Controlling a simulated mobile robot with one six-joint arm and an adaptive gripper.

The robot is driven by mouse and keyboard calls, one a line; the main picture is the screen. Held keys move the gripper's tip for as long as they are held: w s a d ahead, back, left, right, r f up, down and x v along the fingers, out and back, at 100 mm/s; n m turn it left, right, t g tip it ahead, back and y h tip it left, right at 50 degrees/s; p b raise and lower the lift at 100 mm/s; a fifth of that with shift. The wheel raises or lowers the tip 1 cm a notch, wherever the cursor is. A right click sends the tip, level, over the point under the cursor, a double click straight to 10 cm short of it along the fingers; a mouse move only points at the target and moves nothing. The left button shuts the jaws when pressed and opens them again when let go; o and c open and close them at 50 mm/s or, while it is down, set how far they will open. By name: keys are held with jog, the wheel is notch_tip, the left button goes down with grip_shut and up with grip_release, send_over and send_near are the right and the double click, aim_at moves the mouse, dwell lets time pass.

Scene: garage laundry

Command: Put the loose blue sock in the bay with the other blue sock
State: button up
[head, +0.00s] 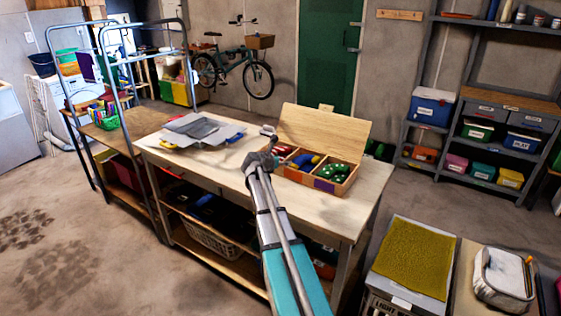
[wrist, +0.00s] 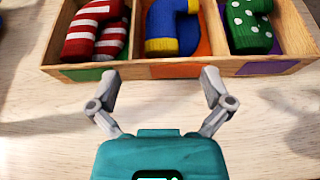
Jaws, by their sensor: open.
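A wooden box (head: 321,185) with a raised lid stands on the workbench, split into three bays. In the wrist view, the left bay holds a red and white striped sock (wrist: 96,32), the middle bay a blue sock with yellow ends (wrist: 172,28), and the right bay a green sock with white dots (wrist: 249,27). My gripper (wrist: 160,80) is open and empty, in front of the box's near wall. A small blue patch (head: 235,138) shows beside a grey folded item; I cannot tell whether it is the loose blue sock.
The grey folded item (head: 203,128) lies on the bench, left of the box. The workbench (head: 352,208) has bare wood in front of the box. A metal-railed cart (head: 130,118) stands at left, shelves (head: 510,100) at right.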

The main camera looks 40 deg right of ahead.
dwell(0.4)
jog(key=s+a+f+m+g+y, duration=0.1)
jog(key=s+a+f+m+y, duration=0.2)
jog(key=s+a+m, duration=0.4)
jog(key=s+a+f+m+g+y, duration=0.2)
jog(key=s+a+m, duration=0.6)
jog(key=a, duration=1.3)
jog(key=s+a+f+m+g+y, duration=0.2)
jog(key=s+a+f+m+y, duration=0.4)
jog(key=s+a, duration=0.5)
jog(key=a+m+y, duration=0.1)
jog(key=a, duration=0.2)
jog(key=shift+s+f+y, duration=0.25)
jog(key=shift+s+y, duration=0.05)
jog(key=shift+r, duration=0.1)
notch_tip(320, 180, up, 5)
jog(key=p, duration=0.5)
